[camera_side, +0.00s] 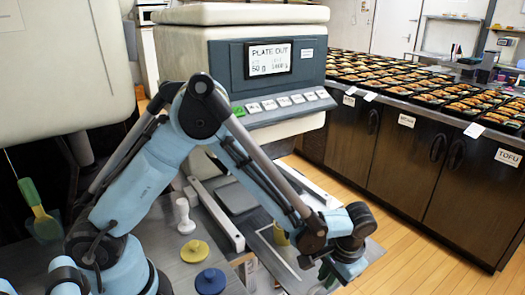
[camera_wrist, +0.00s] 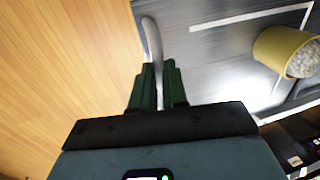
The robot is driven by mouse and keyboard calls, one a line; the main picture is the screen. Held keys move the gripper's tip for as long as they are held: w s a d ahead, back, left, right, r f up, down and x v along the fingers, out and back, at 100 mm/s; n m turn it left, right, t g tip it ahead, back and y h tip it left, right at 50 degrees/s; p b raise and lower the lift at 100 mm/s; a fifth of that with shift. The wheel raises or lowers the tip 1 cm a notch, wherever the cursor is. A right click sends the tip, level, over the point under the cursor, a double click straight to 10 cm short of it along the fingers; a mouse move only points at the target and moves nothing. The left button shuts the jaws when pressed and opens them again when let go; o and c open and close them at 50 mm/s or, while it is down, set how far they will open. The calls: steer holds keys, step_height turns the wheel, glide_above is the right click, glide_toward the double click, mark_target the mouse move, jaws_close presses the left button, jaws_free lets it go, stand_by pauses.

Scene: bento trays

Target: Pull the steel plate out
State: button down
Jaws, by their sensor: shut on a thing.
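The steel plate (camera_wrist: 215,55) is a grey sheet with white lines on it, in the upper right of the wrist view. A curved metal handle (camera_wrist: 151,38) stands at its left edge, beside the wooden floor. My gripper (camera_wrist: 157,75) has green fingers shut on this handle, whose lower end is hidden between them. In the side view the plate (camera_side: 268,250) lies low in front of the machine, partly covered by my arm. There my gripper (camera_side: 328,272) is at its right edge, with the fingers partly hidden by the wrist.
A yellow cup of white grains (camera_wrist: 282,48) stands on the plate. The machine (camera_side: 255,85) reads "PLATE OUT" and "50 g". Yellow (camera_side: 194,251) and blue (camera_side: 210,281) knobs and a white stamp-like piece (camera_side: 184,216) stand left. A counter of bento trays (camera_side: 430,85) is behind; floor at right is clear.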

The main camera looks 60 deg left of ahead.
steer(key=shift+d, duration=0.5)
steer(key=c, duration=1.1)
jaws_free()
steer(key=shift+c, duration=0.2)
step_height(320, 180, up, 12)
steer(key=d, duration=0.2)
steer(key=shift+d, duration=0.15)
steer(key=s+a+r+t+h, duration=0.1)
steer(key=s+a+r+t, duration=0.2)
steer(key=a, duration=0.5)
steer(key=s+a+r+t+h, duration=0.1)
steer(key=s+a+t, duration=0.3)
steer(key=a, duration=0.4)
steer(key=shift+s+a+r, duration=0.25)
steer(key=shift+s+r, duration=0.6)
steer(key=shift+r, duration=0.05)
